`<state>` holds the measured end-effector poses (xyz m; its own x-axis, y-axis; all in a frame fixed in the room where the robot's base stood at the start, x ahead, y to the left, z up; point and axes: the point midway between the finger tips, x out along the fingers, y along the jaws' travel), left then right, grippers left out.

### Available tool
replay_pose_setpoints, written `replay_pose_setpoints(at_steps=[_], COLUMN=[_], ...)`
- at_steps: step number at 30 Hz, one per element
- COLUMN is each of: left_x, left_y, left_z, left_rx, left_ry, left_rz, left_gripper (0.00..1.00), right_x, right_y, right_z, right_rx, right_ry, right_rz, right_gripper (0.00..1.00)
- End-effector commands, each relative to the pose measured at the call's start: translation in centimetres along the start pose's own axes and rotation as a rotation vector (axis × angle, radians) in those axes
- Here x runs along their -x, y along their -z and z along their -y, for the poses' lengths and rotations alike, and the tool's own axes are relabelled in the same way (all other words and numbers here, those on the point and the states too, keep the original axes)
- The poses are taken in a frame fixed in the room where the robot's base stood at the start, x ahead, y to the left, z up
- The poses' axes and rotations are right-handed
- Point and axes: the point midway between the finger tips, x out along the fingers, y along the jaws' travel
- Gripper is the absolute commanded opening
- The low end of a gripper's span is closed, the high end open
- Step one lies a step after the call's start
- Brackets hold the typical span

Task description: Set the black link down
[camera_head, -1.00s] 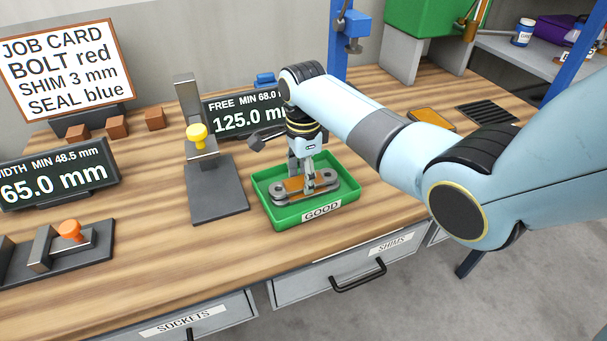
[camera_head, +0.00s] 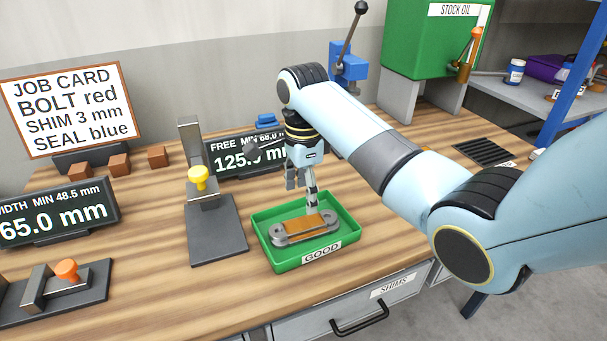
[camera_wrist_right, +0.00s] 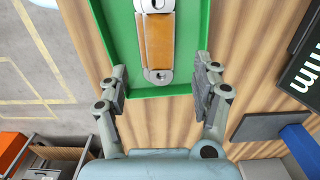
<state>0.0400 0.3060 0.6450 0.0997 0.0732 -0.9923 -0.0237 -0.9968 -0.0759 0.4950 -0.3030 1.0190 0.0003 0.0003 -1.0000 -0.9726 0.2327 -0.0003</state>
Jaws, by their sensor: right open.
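A link (camera_head: 304,225) with grey rounded ends and an orange-brown middle lies flat in the green tray marked GOOD (camera_head: 262,222). No wholly black link shows. My right gripper (camera_head: 301,194) is open and empty above the back of the tray, with its fingers apart. In the right wrist view, the link (camera_wrist_right: 158,42) lies in the tray (camera_wrist_right: 124,40) beyond the gap between the spread fingers of my right gripper (camera_wrist_right: 162,84), clear of both. My left gripper is not in view.
A gauge with a yellow knob (camera_head: 199,179) stands left of the tray, and a display reading 125.0 mm (camera_head: 228,158) stands behind. An orange-knobbed gauge (camera_head: 67,270) is at far left. Bare wood lies in front of the tray. A green STOCK OIL cabinet (camera_head: 430,45) stands at the back.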

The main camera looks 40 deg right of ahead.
Motion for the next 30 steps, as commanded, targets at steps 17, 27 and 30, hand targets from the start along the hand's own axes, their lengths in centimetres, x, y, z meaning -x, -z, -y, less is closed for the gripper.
replay_pose_setpoints(at_steps=[17, 27, 30], left_x=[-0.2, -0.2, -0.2], left_y=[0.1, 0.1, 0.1], left_z=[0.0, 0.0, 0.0], left_rx=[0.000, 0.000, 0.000], left_ry=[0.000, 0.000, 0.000], left_rz=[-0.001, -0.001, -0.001], left_gripper=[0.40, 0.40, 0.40], right_x=[4.8, 4.6, 3.7], right_y=[0.0, 0.0, 0.2], right_z=[0.0, -0.1, -1.4], right_rx=[-0.001, 0.007, 0.090], right_ry=[0.000, 0.001, 0.012], right_rz=[-0.001, -0.001, -0.006], right_gripper=[0.66, 0.66, 0.66])
